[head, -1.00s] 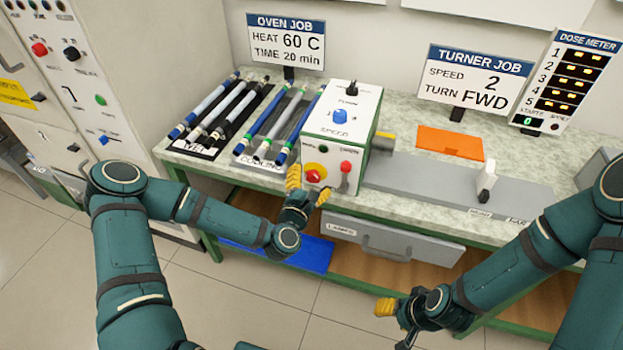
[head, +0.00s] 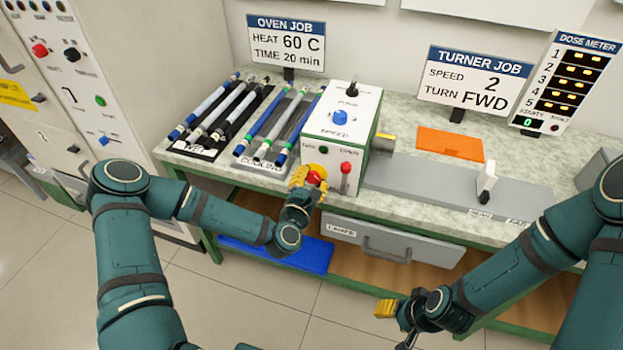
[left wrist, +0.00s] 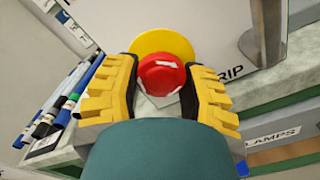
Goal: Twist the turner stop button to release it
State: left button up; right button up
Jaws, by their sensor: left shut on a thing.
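The turner (head: 341,130) is a white box with a blue speed knob on the bench. Its stop button (left wrist: 161,74) is a red mushroom head with white arrow marks on a yellow disc (left wrist: 160,43), low on the front face. My left gripper (head: 308,178) is at that face, with its yellow fingers on either side of the red head. In the left wrist view the gripper (left wrist: 163,88) is shut on the button. My right gripper (head: 392,310) hangs low in front of the bench, away from the turner; its finger gap is not clear.
A red-tipped switch (head: 346,168) sits just right of the stop button. Rods lie on the wet rack and the cooling rack (head: 262,160) to the left. An orange mat (head: 450,143) and a grey rail (head: 455,188) are to the right. A drawer (head: 385,240) is below.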

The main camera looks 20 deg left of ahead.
pick_arm(q)
jog(key=m, duration=0.4)
jog(key=shift+r, duration=0.15)
jog(key=shift+a+m+b, duration=0.1)
jog(key=shift+m+b, duration=0.25)
jog(key=shift+m, duration=1.35)
jog(key=o, duration=1.2)
jog(key=s, duration=0.7)
jog(key=shift+s+a, duration=0.15)
jog(key=shift+s, duration=0.1)
